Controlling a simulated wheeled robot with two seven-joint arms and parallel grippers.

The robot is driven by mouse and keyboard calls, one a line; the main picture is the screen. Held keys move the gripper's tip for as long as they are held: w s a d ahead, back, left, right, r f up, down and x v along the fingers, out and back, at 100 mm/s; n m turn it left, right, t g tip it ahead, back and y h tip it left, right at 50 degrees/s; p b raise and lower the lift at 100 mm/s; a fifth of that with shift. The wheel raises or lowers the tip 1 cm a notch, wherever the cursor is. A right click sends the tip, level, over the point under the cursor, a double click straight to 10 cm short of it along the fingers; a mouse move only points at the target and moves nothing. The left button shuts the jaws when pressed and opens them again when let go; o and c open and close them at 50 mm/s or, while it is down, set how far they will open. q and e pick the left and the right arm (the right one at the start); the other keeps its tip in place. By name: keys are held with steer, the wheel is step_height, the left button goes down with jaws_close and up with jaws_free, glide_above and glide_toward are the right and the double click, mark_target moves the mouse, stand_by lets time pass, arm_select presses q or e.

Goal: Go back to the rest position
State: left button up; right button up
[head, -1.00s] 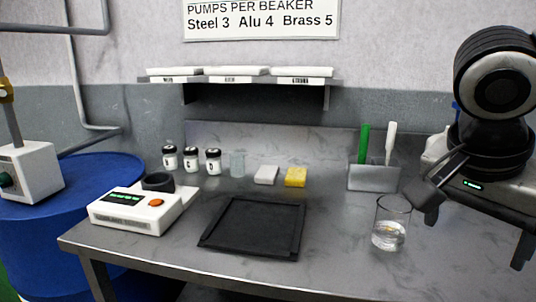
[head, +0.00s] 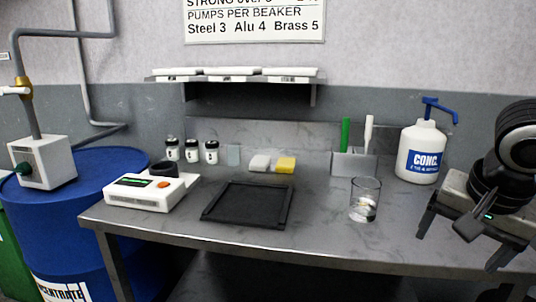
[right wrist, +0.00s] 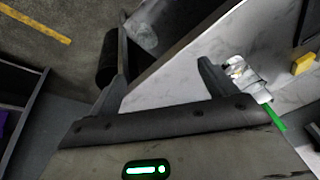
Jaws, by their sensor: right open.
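My right gripper (head: 458,248) is at the right edge of the head view, its jaws apart and empty, near the front right part of the metal bench (head: 300,238). The glass beaker (head: 365,200) with a little clear liquid stands upright on the bench, left of the gripper and apart from it. In the right wrist view the open fingers (right wrist: 160,80) have nothing between them. My left gripper is not in view.
A white CONC. pump bottle (head: 420,152) stands at the back right. A blue drum (head: 75,220) stands at left.

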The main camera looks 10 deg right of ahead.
step_height(320, 180, down, 21)
steer(key=s+n+t+y+p, duration=0.2)
steer(key=n+t+y, duration=0.15)
steer(key=n, duration=0.25)
steer(key=s+a+f+n+t+y, duration=0.1)
steer(key=s+a+f+n, duration=0.1)
steer(key=s+a+f, duration=0.35)
steer(key=s+a+f+n+t+p, duration=0.1)
steer(key=a+n+t, duration=0.1)
steer(key=a, duration=1.1)
steer(key=shift+s+f+n+t, duration=0.15)
steer(key=shift+f+n+t, duration=0.2)
steer(key=shift+n, duration=0.45)
